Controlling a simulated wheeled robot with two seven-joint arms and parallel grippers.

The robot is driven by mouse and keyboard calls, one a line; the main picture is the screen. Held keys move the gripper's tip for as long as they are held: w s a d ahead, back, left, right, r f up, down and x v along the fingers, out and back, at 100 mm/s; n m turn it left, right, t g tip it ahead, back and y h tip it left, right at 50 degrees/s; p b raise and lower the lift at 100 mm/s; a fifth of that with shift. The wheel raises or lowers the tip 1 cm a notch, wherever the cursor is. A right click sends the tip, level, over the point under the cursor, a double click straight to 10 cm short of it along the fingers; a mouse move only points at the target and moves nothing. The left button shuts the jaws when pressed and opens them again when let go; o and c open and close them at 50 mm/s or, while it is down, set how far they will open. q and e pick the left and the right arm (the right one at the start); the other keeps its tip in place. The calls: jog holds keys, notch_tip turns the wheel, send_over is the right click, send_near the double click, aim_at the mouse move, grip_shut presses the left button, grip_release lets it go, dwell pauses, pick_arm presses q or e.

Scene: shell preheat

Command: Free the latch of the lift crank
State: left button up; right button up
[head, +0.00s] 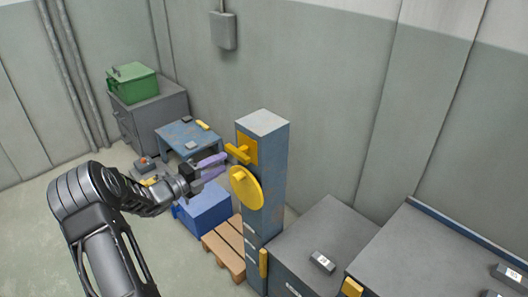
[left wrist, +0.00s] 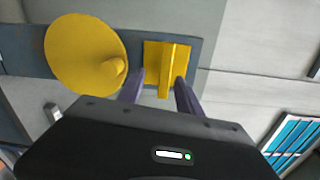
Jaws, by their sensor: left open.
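The latch is a yellow square plate with a raised bar (head: 238,153), high on the blue column (head: 264,150). Just below it is the round yellow crank disc (head: 247,187) with a knob. My left gripper (head: 224,164) is in front of the column, its purple fingers pointing at the latch. In the left wrist view the latch bar (left wrist: 167,70) appears between the fingertips of the open gripper (left wrist: 160,82), and the crank disc (left wrist: 80,55) is to the left. I cannot tell how far the fingers are from the bar. My right gripper is out of view.
A blue box (head: 204,210) and a wooden pallet (head: 226,245) lie at the column's foot. A blue table (head: 187,133) and a grey cabinet with a green box (head: 133,82) stand behind left. Grey cabinets (head: 330,235) fill the right.

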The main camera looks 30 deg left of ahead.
aim_at(235, 155)
pick_arm(q)
jog(key=shift+s+d+r+n, duration=0.2)
jog(key=shift+r+n, duration=0.2)
jog(key=shift+n, duration=0.4)
jog(key=p+x, duration=0.2)
jog(key=x, duration=0.5)
jog(key=shift+w+d+r, duration=0.1)
jog(key=shift+w, duration=0.25)
jog(key=shift+c, duration=0.3)
grip_shut()
